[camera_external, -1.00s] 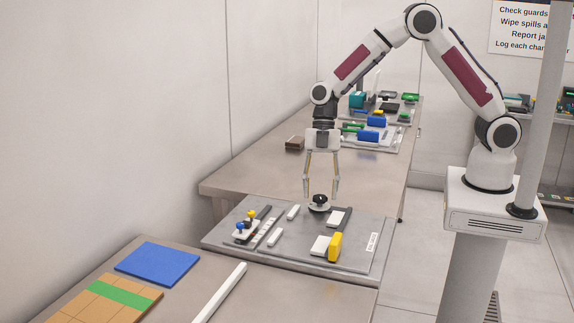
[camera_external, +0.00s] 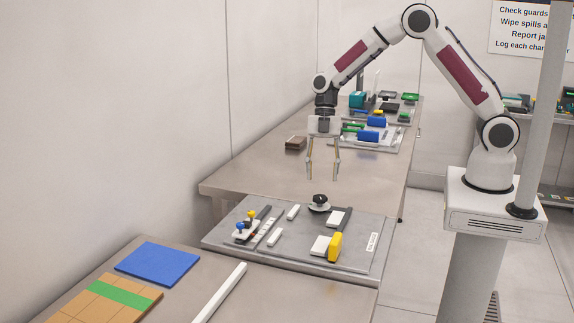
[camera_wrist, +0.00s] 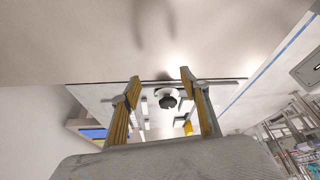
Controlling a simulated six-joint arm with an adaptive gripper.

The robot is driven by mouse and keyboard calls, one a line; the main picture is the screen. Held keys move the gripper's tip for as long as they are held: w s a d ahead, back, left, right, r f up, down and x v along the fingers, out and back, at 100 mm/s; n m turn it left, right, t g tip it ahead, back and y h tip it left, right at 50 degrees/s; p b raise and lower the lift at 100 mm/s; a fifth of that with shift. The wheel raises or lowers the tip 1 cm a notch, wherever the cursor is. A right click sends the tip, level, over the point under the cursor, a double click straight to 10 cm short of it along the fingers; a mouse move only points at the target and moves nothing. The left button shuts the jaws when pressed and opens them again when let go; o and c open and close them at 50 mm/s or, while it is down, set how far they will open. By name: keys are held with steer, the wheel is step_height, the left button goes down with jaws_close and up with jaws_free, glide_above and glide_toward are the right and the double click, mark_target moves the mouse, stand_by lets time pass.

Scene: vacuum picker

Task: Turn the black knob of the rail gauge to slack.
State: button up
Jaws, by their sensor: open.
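The black knob (camera_external: 320,199) stands on a white round base near the far edge of the grey panel (camera_external: 295,253). In the wrist view the knob (camera_wrist: 168,102) shows between and beyond my fingers, with its white disc around it. My gripper (camera_external: 323,178) is open and empty, with its fingertips above the knob and apart from it. The fingers also show in the wrist view (camera_wrist: 160,82). Any gauge scale or mark around the knob is too small to read.
The panel also carries a yellow block (camera_external: 335,246), white plates, and a blue knob (camera_external: 240,227) and yellow knob (camera_external: 251,214) at left. A brown block (camera_external: 295,143) and parts trays lie on the table behind. A blue mat (camera_external: 157,263) lies in front.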

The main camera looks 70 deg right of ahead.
steer(key=shift+w+d, duration=0.25)
steer(key=shift+d, duration=0.8)
steer(key=shift+m, duration=0.9)
steer(key=shift+s+d+f+m, duration=0.2)
steer(key=shift+s+f+m, duration=0.1)
steer(key=shift+m, duration=0.5)
steer(key=m, duration=0.1)
steer(key=s+m, duration=0.1)
steer(key=s+d+m, duration=0.1)
steer(key=shift+s+f+g+h, duration=0.2)
steer(key=shift+f+g+h, duration=0.1)
steer(key=shift+f, duration=0.05)
steer(key=s+r+m, duration=0.1)
steer(key=s+d+r+m, duration=0.1)
steer(key=s+m, duration=0.1)
steer(key=s+d+r+m, duration=0.1)
steer(key=shift+s+r+m+h, duration=0.2)
steer(key=shift+m+h, duration=0.1)
steer(key=shift+h, duration=0.1)
steer(key=s+d+r+m+t+h, duration=0.1)
steer(key=s+d+r+m+t, duration=0.2)
steer(key=s+r, duration=0.6)
steer(key=s+d+r+m+t+h, duration=0.1)
steer(key=s+d+r+m+t, duration=0.3)
steer(key=s+r, duration=0.6)
steer(key=shift+s+r+m+h, duration=0.25)
steer(key=shift+s+m+h, duration=0.15)
steer(key=shift+s+m, duration=0.85)
